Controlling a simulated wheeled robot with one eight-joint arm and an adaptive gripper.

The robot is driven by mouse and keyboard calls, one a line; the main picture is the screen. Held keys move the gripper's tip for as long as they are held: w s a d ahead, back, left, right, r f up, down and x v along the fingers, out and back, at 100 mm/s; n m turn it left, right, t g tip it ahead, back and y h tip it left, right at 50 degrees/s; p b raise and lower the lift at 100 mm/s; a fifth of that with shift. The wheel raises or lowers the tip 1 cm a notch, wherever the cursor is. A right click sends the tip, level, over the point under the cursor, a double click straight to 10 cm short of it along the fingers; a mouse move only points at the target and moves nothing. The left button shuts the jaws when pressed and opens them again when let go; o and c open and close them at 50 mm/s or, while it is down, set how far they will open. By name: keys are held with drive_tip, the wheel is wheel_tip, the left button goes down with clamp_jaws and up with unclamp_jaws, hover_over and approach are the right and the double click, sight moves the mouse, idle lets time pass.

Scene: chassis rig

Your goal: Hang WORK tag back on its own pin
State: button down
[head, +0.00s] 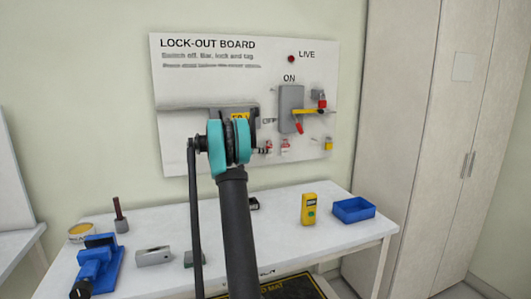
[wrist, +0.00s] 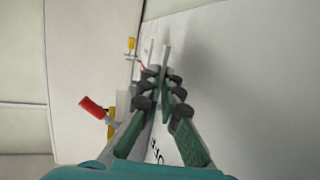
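The white lock-out board (head: 185,85) hangs on the wall behind the table. Two small red-and-white pieces, possibly tags, hang low on it, one left (head: 268,146) and one right (head: 285,147); their lettering is too small to read, so I cannot tell which is the WORK tag. My gripper is hidden behind my arm in the head view. In the wrist view my gripper (wrist: 158,52) reaches along the board face. Its fingers lie close together with a narrow gap; whether a thin thing is between them is unclear.
A grey switch box (head: 290,108) with a red-tipped handle (head: 299,127) is on the board; a red handle also shows left of the fingers (wrist: 91,107). A yellow padlock (head: 328,144) hangs lower right. The table holds a blue vise (head: 98,262), yellow meter (head: 308,209) and blue bin (head: 353,209).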

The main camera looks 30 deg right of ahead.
idle(0.4)
drive_tip(key=c, duration=1.6)
unclamp_jaws()
drive_tip(key=shift+c, duration=0.2)
drive_tip(key=v, duration=1.2)
